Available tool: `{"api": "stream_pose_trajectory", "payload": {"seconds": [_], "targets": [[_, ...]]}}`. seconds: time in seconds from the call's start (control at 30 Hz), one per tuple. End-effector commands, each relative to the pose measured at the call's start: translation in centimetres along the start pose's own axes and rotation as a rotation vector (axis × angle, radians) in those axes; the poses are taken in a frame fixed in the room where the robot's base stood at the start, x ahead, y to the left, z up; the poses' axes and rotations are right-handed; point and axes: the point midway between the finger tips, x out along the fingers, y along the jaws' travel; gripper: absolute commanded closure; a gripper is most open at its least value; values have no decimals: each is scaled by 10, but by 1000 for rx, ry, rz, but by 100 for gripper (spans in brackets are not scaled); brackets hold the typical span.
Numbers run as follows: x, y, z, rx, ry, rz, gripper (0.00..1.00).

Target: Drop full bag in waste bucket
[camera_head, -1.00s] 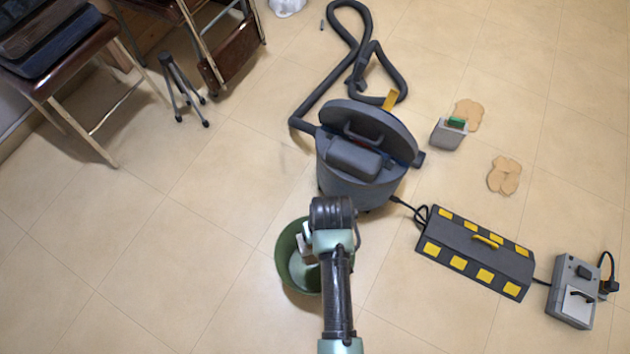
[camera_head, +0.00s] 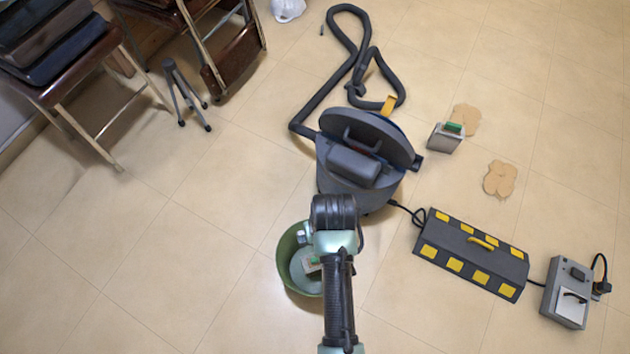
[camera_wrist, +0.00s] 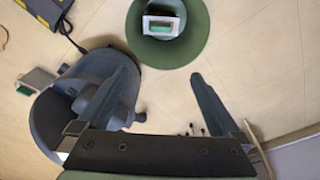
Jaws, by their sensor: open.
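The green waste bucket (camera_head: 284,262) stands on the floor in front of the vacuum cleaner. A light grey bag with a green collar (camera_head: 312,264) lies inside it, partly hidden by my arm in the head view. In the wrist view, the bucket (camera_wrist: 197,38) is at the top, with the bag (camera_wrist: 162,22) inside. My gripper (camera_wrist: 161,74) is open and empty, its fingers spread apart and clear of the bag. In the head view my gripper (camera_head: 304,238) is mostly hidden by my wrist, over the bucket.
The vacuum cleaner (camera_head: 350,190) has its lid tilted up, with a hose behind. Another grey bag with a green top (camera_head: 444,138) sits near brown patches (camera_head: 500,178). A black-and-yellow box (camera_head: 473,254) and grey unit (camera_head: 567,292) stand right.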

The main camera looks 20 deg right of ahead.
Motion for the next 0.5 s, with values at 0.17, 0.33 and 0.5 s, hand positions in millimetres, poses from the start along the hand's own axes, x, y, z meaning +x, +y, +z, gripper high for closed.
{"api": "stream_pose_trajectory", "payload": {"seconds": [0.17, 0.33, 0.5], "targets": [[-45, 0, -1, -1, 2, 1, 0], [-66, 0, 0, 0, 1, 0, 0], [-73, 0, 0, -1, -1, 0, 0]]}}
